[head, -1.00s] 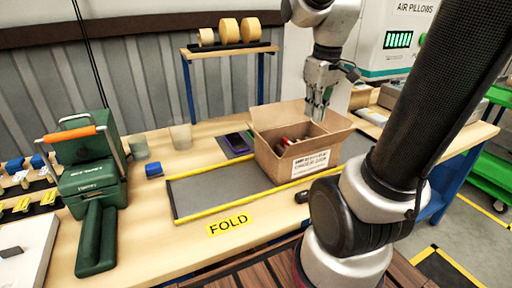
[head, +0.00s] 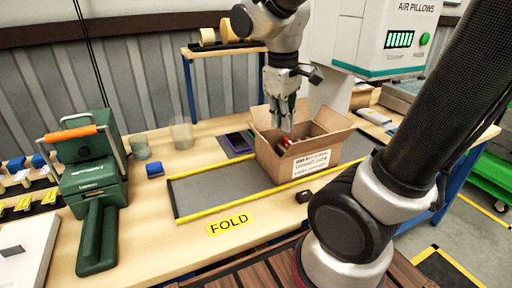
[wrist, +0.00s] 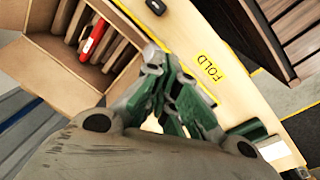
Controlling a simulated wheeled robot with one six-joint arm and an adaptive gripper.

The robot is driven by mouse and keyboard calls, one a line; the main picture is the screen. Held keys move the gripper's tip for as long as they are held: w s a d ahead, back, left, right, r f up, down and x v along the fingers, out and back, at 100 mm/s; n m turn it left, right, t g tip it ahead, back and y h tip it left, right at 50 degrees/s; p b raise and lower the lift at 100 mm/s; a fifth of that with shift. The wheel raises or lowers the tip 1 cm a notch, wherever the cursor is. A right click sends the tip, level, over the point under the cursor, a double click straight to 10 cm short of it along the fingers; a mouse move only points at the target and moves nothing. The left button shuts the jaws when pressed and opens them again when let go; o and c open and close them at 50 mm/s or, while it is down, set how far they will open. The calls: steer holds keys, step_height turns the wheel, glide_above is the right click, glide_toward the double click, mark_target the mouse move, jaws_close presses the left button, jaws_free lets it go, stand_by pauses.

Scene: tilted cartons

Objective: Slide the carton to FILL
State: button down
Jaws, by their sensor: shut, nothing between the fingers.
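The open brown carton (head: 272,163) stands on the grey, yellow-edged mat (head: 215,190) at its right part, with a white printed label on its front. Its flaps are spread, and brown pieces and a red item (wrist: 93,37) show inside. A yellow FOLD label (head: 229,224) lies on the table in front of the mat. No FILL label is readable. My gripper (head: 287,127) is shut and empty, pointing down at the carton's opening toward its left part. Whether its tips are below the rim is unclear. The wrist view shows the carton's side (wrist: 45,75) at upper left.
A green machine with an orange handle (head: 76,134) stands at left. A blue block (head: 154,169), a clear cup (head: 181,136) and a small black object (head: 304,196) are on the table. The air pillow machine (head: 395,40) stands behind. The mat's left part is clear.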

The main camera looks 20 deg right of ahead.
steer(key=w+a+f+n+h, duration=0.3)
steer(key=w+a+f+n, duration=0.15)
steer(key=w+n, duration=0.2)
steer(key=w+a+f+n+h, duration=0.2)
steer(key=w+a+f+n, duration=0.1)
steer(key=w+a+n, duration=0.3)
steer(key=w+d+f, duration=0.1)
steer(key=d+f, duration=0.7)
steer(key=d, duration=0.2)
steer(key=shift+g, duration=0.4)
steer(key=shift+f, duration=0.1)
